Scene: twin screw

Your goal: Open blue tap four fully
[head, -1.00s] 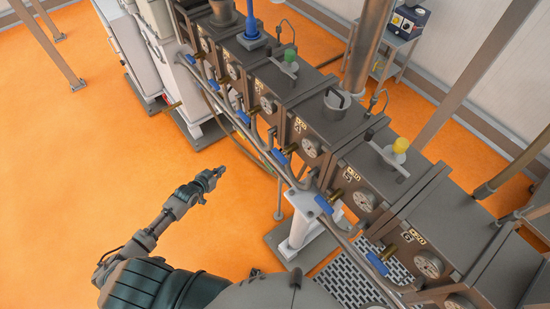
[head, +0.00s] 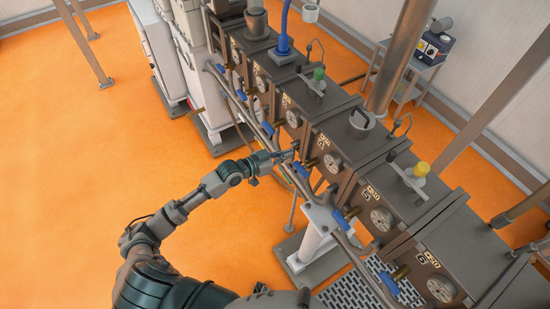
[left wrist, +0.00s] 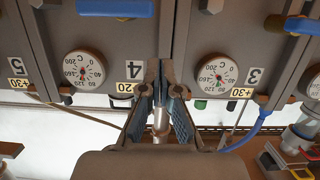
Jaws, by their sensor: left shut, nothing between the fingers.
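The label 4 (head: 322,142) marks a dark block with a round dial (head: 331,163) in the head view. A blue tap handle (head: 302,171), which seems to be tap four, sits low in front of that dial, slanting along the pipe. In the left wrist view, upside down, the label 4 (left wrist: 134,68) shows, with a blue handle (left wrist: 114,8) at the top edge. My left gripper (head: 292,152) is shut and empty just above and left of the tap; contact cannot be told. Its fingers (left wrist: 161,78) also show between blocks 4 and 3. My right gripper is out of view.
Other blue taps (head: 339,218) (head: 268,128) line the same pipe on both sides. A white support post (head: 313,240) stands below the row. A perforated grey plate (head: 360,285) lies near it. The orange floor (head: 90,150) at left is open.

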